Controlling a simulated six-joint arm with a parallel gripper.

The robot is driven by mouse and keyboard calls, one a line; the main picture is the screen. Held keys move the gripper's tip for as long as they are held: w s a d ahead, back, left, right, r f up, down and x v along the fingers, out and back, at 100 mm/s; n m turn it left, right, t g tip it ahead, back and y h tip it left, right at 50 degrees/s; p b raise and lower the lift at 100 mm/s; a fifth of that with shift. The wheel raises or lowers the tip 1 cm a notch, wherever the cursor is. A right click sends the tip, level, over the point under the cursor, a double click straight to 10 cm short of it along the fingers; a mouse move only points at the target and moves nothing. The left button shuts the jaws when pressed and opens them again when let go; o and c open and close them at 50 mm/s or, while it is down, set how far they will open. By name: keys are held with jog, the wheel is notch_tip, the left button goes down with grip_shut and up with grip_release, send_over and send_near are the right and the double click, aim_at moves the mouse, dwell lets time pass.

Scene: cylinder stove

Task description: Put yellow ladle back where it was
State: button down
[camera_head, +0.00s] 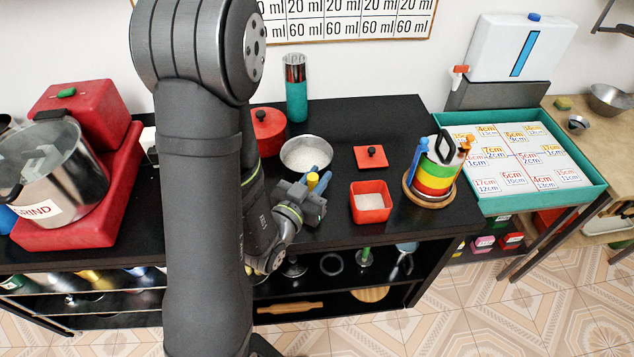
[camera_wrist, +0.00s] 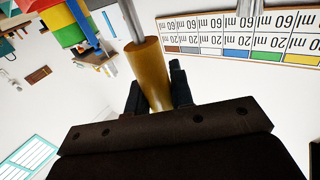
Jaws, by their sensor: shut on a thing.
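My gripper (camera_head: 300,203) is over the black table, near the front of the metal bowl. It is shut on the yellow handle (camera_head: 312,180) of the yellow ladle. In the wrist view, my gripper (camera_wrist: 158,85) has one dark finger on each side of the handle (camera_wrist: 150,72), and a thin metal shaft extends from it toward the top edge. The ladle's scoop is not clearly visible. A striped round holder (camera_head: 435,178) in green, yellow, red and white stands on a wooden base at the table's right, with blue and orange handles at its rim. It is apart from my gripper.
A metal bowl of white grains (camera_head: 294,163) is behind my gripper. A red square box (camera_head: 371,215) with white contents lies between my gripper and the holder. A red lid (camera_head: 364,162) lies behind that box. A teal tray (camera_head: 497,207) with number cards is farther right.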

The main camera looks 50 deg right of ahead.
jog(key=shift+f, duration=0.9)
jog(key=shift+f, duration=0.2)
jog(key=c, duration=1.3)
grip_release()
jog(key=shift+o, duration=0.2)
jog(key=shift+r, duration=0.1)
jog(key=s+a, duration=0.1)
jog(key=a, duration=0.6)
jog(key=shift+a, duration=0.2)
